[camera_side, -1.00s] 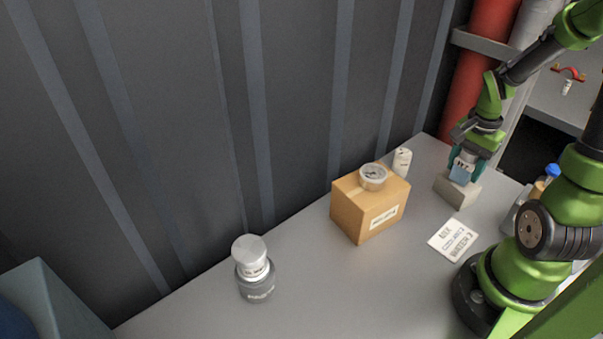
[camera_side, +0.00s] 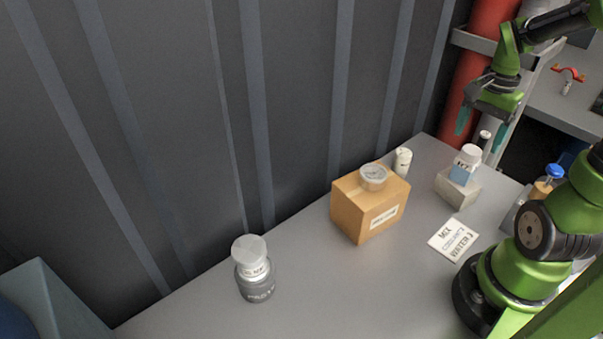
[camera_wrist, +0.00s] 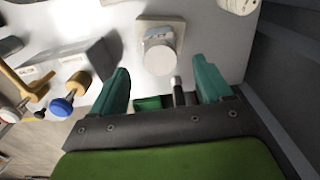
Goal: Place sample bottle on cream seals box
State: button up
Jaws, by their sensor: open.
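The sample bottle (camera_side: 466,165), with a pale blue body and white cap, stands upright on the small cream seals box (camera_side: 457,188) at the right of the bench. In the wrist view, the bottle's white cap (camera_wrist: 160,56) hides part of the box (camera_wrist: 150,24) beneath it. My gripper (camera_side: 482,126) is open and empty, above and apart from the bottle. In the wrist view, its two teal fingers are spread wide and the bottle shows beyond the gap between them (camera_wrist: 162,82).
A cardboard box (camera_side: 362,212) with a round gauge (camera_side: 373,176) on top stands left of the cream box, near a white cylinder (camera_side: 403,161). A printed card (camera_side: 454,239) lies in front. A grey jar (camera_side: 255,281) stands far left.

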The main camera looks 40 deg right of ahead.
notch_tip(320, 180, up, 2)
jog(key=shift+r, duration=0.2)
jog(key=shift+w+a+r, duration=0.1)
jog(key=shift+a+r, duration=0.1)
jog(key=shift+r, duration=0.15)
jog(key=w+a+r+n+t+y, duration=0.1)
jog(key=a+r+n+t, duration=0.1)
jog(key=a+n, duration=0.5)
jog(key=w+a+r+n+t+y, duration=0.1)
jog(key=a+n+t, duration=0.4)
jog(key=a, duration=1)
notch_tip(320, 180, up, 2)
jog(key=shift+w+r+n, duration=0.1)
jog(key=shift+w+n, duration=0.35)
jog(key=shift+n, duration=0.55)
